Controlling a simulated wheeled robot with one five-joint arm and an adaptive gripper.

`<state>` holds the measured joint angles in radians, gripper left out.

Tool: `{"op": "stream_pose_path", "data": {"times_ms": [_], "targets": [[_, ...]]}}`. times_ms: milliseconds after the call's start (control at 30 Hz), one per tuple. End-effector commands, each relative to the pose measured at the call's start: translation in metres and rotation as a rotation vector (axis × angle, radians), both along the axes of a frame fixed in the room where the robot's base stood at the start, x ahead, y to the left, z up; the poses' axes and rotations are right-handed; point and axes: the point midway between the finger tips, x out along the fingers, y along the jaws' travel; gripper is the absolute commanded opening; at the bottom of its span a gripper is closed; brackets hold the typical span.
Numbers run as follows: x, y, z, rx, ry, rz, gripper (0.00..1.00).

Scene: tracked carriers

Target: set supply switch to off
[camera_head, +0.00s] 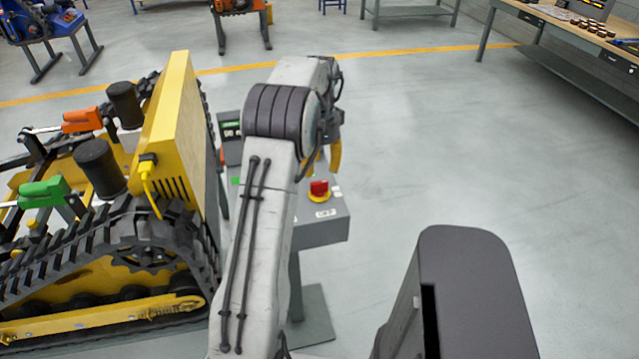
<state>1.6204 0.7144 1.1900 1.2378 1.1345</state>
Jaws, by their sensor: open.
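A grey control box (322,228) on a post stands right of the yellow tracked carrier, partly hidden behind my arm. A red knob on a yellow base (319,190) sits on its top, with a white label in front. I cannot tell whether this knob is the supply switch or which way it is set. A small display and a green part show left of my arm. My gripper (327,158) is above and behind the red knob in the picture, apart from it; one yellow finger shows clearly. It is open, and I see nothing in it.
A yellow tracked carrier (165,150) with black tracks, a green handle and an orange handle fills the left side. A workbench (560,45) with small parts stands at upper right. The floor (430,150) right of the control box is clear.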

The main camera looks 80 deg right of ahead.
Motion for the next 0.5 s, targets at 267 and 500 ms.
{"op": "stream_pose_path", "data": {"times_ms": [267,500], "targets": [[0.000,0.001,-0.035,0.003,0.000,-0.002,0.45],[0.000,0.000,-0.058,0.001,0.000,-0.001,0.45]]}}
